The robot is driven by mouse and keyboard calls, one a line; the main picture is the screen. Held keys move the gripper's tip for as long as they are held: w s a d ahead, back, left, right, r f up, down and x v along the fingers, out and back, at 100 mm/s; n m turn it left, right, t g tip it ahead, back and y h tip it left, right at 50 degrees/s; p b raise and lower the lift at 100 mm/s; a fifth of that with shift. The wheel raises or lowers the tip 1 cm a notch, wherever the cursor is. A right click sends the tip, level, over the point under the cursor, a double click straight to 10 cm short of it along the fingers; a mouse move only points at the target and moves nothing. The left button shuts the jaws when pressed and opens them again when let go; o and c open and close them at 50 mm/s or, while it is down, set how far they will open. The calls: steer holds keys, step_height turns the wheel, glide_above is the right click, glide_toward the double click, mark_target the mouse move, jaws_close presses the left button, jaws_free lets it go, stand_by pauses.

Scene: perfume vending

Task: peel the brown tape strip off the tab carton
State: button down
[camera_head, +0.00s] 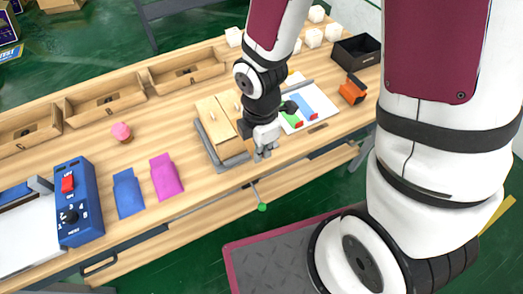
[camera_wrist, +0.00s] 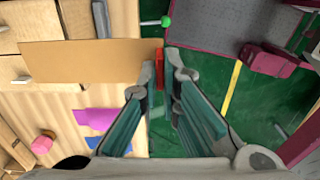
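In the wrist view a flat brown strip (camera_wrist: 90,61) reaches from the left to a red tab (camera_wrist: 159,66) at its right end. The red tab sits between my fingertips, which look pressed close on both sides of it. In the head view my gripper (camera_head: 264,152) is low at the front edge of the table, just right of a tan carton (camera_head: 214,120) on a grey stand (camera_head: 208,148). The tab and strip cannot be made out there, hidden by my gripper or too small. Whether the strip still lies on the carton is unclear.
A green-tipped rod (camera_head: 262,207) juts out below the table front. A magenta card (camera_head: 166,176), a blue card (camera_head: 128,193) and a blue control box (camera_head: 78,203) lie left. Wooden bins (camera_head: 105,103) line the back. An orange object (camera_head: 352,91) and black tray (camera_head: 357,51) stand right.

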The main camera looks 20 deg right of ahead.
steer(key=shift+r+p, duration=1.25)
steer(key=shift+r, duration=0.5)
steer(key=shift+d, duration=0.1)
